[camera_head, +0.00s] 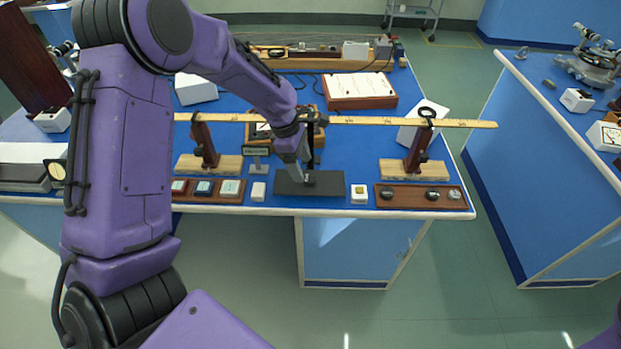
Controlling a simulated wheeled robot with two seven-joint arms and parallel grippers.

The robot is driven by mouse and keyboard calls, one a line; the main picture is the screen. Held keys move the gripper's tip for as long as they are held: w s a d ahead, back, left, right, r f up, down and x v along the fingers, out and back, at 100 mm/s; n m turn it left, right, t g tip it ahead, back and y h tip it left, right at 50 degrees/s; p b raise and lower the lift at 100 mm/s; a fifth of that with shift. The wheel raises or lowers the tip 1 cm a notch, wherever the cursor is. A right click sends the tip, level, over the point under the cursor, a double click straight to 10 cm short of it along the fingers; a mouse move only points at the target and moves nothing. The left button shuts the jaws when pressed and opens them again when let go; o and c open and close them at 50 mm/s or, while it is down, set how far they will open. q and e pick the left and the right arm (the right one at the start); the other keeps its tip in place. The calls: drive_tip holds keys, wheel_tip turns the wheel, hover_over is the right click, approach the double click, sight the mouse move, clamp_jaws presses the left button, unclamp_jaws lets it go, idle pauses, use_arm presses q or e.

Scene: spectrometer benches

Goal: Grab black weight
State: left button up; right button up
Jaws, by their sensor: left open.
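My left gripper (312,180) is open and reaches down over a dark flat plate (340,187) near the front edge of the blue bench. A small dark shape shows at its fingertips; I cannot tell whether it is a weight or part of the gripper. Two small round black weights stand on a brown wooden tray to the right, one at the tray's left end (387,193) and one further right (432,194). A greyer round piece (454,193) sits at the tray's right end. All these are apart from the gripper. My right gripper is out of view.
A long wooden ruler (465,123) spans two dark red stands, the left (205,143) and right (417,150), with my left arm beside it. A small white block (360,193) and a tray of coloured boxes (232,188) line the front. Another blue bench (535,140) stands right.

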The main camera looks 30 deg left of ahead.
sight(309, 178)
use_arm(q)
drive_tip(key=x, duration=0.4)
drive_tip(key=shift+w+d+f+p, duration=0.3)
drive_tip(key=shift+w+f, duration=0.05)
drive_tip(key=shift+c, duration=0.4)
